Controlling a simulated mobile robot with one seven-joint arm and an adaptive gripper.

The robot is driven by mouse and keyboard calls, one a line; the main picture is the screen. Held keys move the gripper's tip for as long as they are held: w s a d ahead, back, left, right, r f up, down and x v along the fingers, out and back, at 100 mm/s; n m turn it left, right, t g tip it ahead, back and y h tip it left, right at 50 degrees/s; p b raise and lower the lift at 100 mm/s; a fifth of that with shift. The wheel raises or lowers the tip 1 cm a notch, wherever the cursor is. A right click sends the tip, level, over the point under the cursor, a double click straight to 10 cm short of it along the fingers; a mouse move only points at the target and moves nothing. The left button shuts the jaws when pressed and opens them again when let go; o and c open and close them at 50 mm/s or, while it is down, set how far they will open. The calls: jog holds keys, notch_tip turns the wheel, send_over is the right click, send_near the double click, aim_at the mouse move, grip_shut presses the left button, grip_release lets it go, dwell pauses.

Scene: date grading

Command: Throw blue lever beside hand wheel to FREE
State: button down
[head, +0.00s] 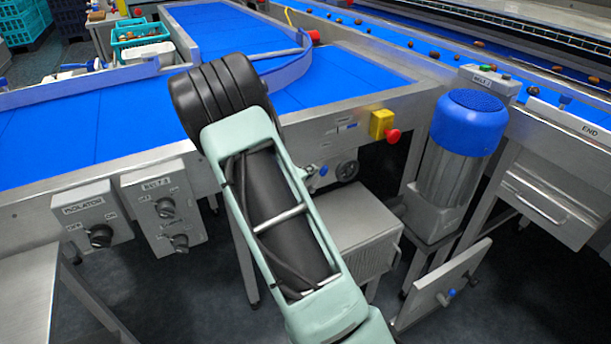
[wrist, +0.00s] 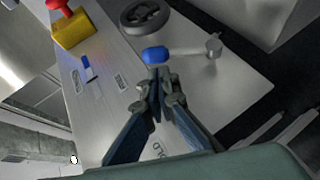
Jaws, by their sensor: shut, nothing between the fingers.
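The lever with a blue knob (wrist: 155,54) is on the metal panel in the wrist view, its metal arm running right to a pivot (wrist: 213,46). The dark hand wheel (wrist: 145,17) is just above it. My gripper (wrist: 158,76) is shut and empty, its tips just below the blue knob; I cannot tell if they touch it. A label ending in "OLD" (wrist: 157,150) is partly hidden behind the fingers. No FREE label is readable.
A yellow box with a red button (head: 382,125) is on the frame above the wheel, also in the wrist view (wrist: 70,32). A blue-topped motor (head: 470,122) stands right. Switch boxes (head: 88,215) hang left. Another panel with a blue knob (head: 450,293) is low right.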

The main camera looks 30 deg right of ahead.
jog(key=shift+d+b, duration=0.65)
jog(key=shift+b, duration=0.25)
jog(key=a+r, duration=0.2)
jog(key=a, duration=0.2)
jog(key=shift+w+a+r+p, duration=0.1)
jog(key=shift+a+r+p, duration=0.2)
jog(key=shift+r, duration=0.1)
jog(key=p+v, duration=0.1)
jog(key=v, duration=0.7)
jog(key=shift+s+r, duration=0.3)
jog(key=shift+r, duration=0.05)
jog(key=shift+d, duration=0.2)
